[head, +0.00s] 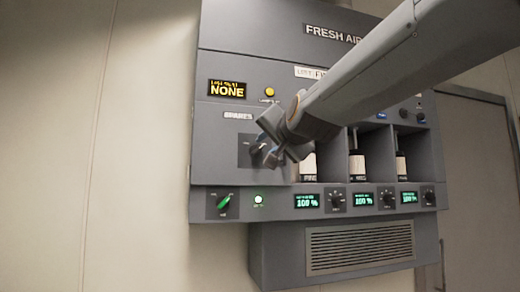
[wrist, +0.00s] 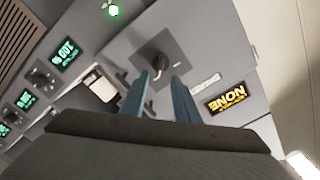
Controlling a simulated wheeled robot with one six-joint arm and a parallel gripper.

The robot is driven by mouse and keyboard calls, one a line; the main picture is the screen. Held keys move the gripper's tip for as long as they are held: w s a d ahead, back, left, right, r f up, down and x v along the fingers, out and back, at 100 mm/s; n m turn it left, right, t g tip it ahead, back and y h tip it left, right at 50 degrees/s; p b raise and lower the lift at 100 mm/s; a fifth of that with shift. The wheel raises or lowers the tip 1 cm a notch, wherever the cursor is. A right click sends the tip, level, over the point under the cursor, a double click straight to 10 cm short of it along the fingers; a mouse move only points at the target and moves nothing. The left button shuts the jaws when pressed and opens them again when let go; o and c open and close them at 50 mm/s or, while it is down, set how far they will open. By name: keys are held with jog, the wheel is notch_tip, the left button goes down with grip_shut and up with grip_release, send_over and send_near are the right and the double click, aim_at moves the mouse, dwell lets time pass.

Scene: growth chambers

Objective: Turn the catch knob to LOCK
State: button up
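A dark knob (head: 257,143) sits on a dark square plate under the "SPARES" label on the grey wall unit. My gripper (head: 268,153) is right in front of it and partly hides it in the head view. In the wrist view the knob (wrist: 159,63) shows just beyond and between my two blue-grey fingertips (wrist: 162,78). The fingers are apart, with nothing visibly clamped; contact with the knob cannot be told. A green-pointer knob (head: 223,204) is on the lower ledge at left, its pointer tilted up to the right. The small lettering around both knobs is too small to read.
A lit green lamp (head: 258,199) and several "100 %" displays with small dials line the lower ledge. Labelled bottles (head: 356,164) stand in open bays right of my gripper. An amber display (head: 227,89) reads "NONE". The bare wall at left is clear.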

aim_at(258, 149)
jog(key=shift+x, duration=3.9)
jog(key=shift+c, duration=0.4)
grip_shut()
